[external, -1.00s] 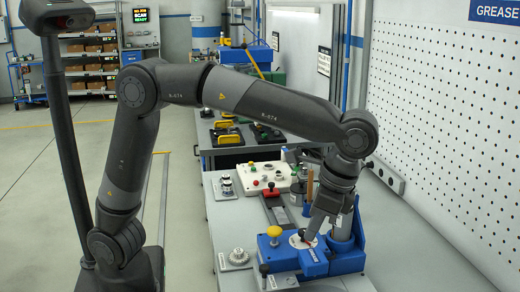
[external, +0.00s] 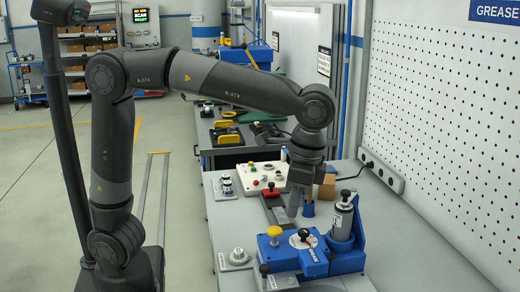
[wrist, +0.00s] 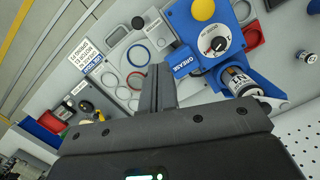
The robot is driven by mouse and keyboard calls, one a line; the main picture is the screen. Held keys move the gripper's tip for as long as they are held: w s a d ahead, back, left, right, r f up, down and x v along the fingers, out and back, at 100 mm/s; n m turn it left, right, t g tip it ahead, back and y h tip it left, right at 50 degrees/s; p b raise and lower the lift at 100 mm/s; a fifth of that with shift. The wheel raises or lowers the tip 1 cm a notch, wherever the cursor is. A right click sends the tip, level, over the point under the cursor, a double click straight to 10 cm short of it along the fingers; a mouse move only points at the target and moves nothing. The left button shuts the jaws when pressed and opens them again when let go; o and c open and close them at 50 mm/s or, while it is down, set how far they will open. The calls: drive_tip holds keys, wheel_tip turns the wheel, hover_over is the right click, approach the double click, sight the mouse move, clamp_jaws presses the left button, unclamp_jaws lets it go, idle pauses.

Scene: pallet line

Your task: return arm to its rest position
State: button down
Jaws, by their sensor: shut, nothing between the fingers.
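My arm stands bent over the grey bench (external: 400,240). My gripper (external: 293,212) points down behind the blue grease fixture (external: 285,261), apart from the fixture's dial. In the wrist view, its dark fingers (wrist: 161,86) are together with nothing between them. The fixture has a yellow knob (external: 274,232) and a white dial with a black knob (external: 304,236). A grey canister (external: 342,217) stands upright in its blue holder, to the right of the gripper. The canister also shows in the wrist view (wrist: 238,82).
A white button box (external: 262,178) stands behind on the bench. A tan block (external: 327,187) is behind the gripper. A white pegboard wall (external: 440,120) rises on the right. The wrist view shows a panel with coloured rings (wrist: 138,55). The floor at left is largely clear.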

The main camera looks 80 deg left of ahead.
drive_tip(key=s+a+f+n+t, duration=0.2)
drive_tip(key=s+a+t, duration=0.1)
drive_tip(key=s+a, duration=0.5)
drive_tip(key=s+a+f+n+t, duration=0.2)
drive_tip(key=s+a+t, duration=0.2)
drive_tip(key=s+a, duration=0.4)
drive_tip(key=shift+s+a+f+h, duration=0.25)
drive_tip(key=shift+a+h, duration=0.15)
drive_tip(key=shift+a, duration=0.3)
idle(1.9)
